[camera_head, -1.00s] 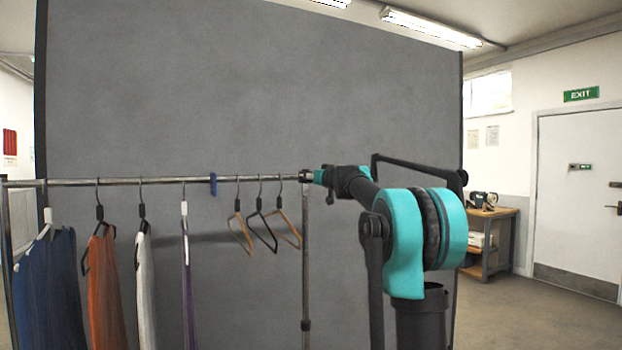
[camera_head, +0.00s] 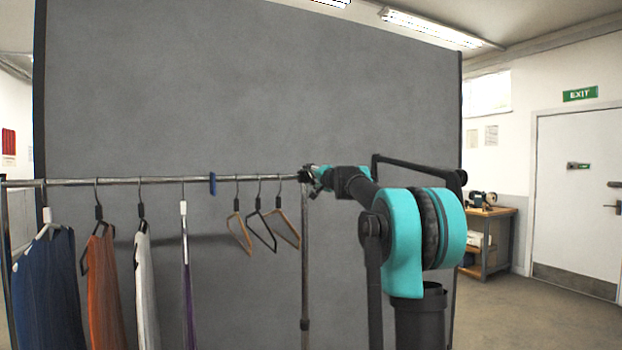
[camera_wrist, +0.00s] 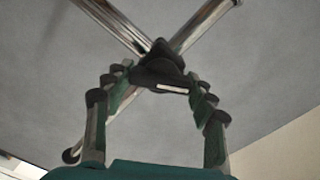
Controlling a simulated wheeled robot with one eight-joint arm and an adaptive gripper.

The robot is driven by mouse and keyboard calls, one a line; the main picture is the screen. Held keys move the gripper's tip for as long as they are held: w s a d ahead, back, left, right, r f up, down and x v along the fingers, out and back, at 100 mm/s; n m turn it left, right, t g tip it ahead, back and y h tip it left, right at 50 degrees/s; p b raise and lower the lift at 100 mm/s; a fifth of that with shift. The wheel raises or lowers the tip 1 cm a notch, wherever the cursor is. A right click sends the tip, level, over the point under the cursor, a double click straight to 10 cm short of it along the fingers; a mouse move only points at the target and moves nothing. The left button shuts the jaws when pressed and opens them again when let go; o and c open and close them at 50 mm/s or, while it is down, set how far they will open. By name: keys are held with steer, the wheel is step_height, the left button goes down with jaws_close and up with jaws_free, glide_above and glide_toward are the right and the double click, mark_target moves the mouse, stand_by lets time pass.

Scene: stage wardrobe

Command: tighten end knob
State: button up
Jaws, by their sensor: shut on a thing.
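The end knob (camera_wrist: 158,68) is dark, with a pale line across it, and sits at the corner of the chrome rail in the wrist view. My gripper (camera_wrist: 158,80) has its fingers on both sides of the knob and is shut on it. In the head view my gripper (camera_head: 308,176) is at the right end of the garment rail (camera_head: 110,181), where the rail meets its upright post (camera_head: 305,270). The knob itself is mostly hidden there by my gripper.
Blue (camera_head: 48,285), orange (camera_head: 104,290), white and purple garments hang on the left of the rail. Empty hangers (camera_head: 262,225) hang close to the gripper's left. A grey partition (camera_head: 250,90) stands behind. A small bench (camera_head: 488,235) is at the right.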

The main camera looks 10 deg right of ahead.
steer(key=m, duration=0.6)
steer(key=shift+f, duration=0.2)
stand_by(0.4)
steer(key=o, duration=1.2)
steer(key=v, duration=1.2)
